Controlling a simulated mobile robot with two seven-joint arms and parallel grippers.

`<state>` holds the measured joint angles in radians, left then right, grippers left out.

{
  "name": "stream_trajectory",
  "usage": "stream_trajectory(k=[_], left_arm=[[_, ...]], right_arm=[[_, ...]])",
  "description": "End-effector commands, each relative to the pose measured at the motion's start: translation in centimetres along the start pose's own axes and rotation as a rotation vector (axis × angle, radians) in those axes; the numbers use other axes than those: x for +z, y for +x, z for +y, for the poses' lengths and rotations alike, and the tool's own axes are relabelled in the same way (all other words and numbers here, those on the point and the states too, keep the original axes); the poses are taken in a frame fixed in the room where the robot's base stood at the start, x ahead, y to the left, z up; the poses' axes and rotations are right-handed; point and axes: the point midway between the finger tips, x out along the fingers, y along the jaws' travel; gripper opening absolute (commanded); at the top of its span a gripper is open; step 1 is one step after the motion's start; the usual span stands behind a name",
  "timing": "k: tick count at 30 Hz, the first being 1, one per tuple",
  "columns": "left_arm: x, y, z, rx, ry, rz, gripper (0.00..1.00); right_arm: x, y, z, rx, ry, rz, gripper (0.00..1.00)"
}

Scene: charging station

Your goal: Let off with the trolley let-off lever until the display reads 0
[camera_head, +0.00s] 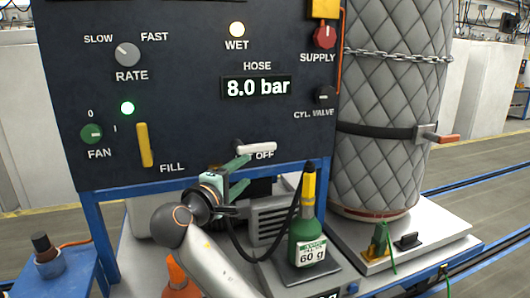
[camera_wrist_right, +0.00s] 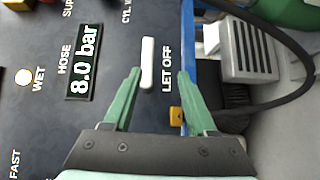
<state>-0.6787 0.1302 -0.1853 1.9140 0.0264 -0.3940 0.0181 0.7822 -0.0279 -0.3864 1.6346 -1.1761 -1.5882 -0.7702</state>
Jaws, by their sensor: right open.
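The hose display (camera_head: 256,87) reads 8.0 bar; it also shows sideways in the wrist view (camera_wrist_right: 84,62). The white let-off lever (camera_head: 262,149) sits on the dark panel below it, by the "LET OFF" label, its bar lying roughly level. My right gripper (camera_head: 247,170) is open and empty, just below the lever, with green fingers pointing at the panel. In the right wrist view the lever (camera_wrist_right: 148,63) appears between the fingertips (camera_wrist_right: 157,72), nearer the left finger; I cannot tell whether they touch. The gripper hides part of the label in the head view. My left gripper is not in view.
The panel also carries the rate knob (camera_head: 127,54), fan knob (camera_head: 91,133), yellow fill lever (camera_head: 144,145), red supply knob (camera_head: 325,36) and cylinder valve (camera_head: 325,95). A green bottle (camera_head: 307,240) with a black hose stands close right of my arm. A chained, quilted cylinder (camera_head: 395,90) stands at right.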

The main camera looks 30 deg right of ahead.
Motion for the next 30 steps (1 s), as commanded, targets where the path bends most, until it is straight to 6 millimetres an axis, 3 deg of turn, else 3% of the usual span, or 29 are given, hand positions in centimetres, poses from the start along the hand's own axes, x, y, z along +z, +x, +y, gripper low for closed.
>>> stream_trajectory(k=[3,8,21,30], left_arm=[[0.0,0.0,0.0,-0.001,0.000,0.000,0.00],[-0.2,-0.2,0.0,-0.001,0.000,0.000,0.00],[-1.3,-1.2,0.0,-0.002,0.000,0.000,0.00],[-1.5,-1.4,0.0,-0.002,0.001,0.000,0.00]], right_arm=[[-0.1,0.0,1.8,0.038,-0.012,-0.019,0.57],[0.0,1.3,2.1,0.043,-0.014,-0.025,0.57],[0.2,9.8,2.5,0.041,-0.014,-0.024,0.57],[0.2,12.3,2.4,0.040,-0.012,-0.022,0.57]])
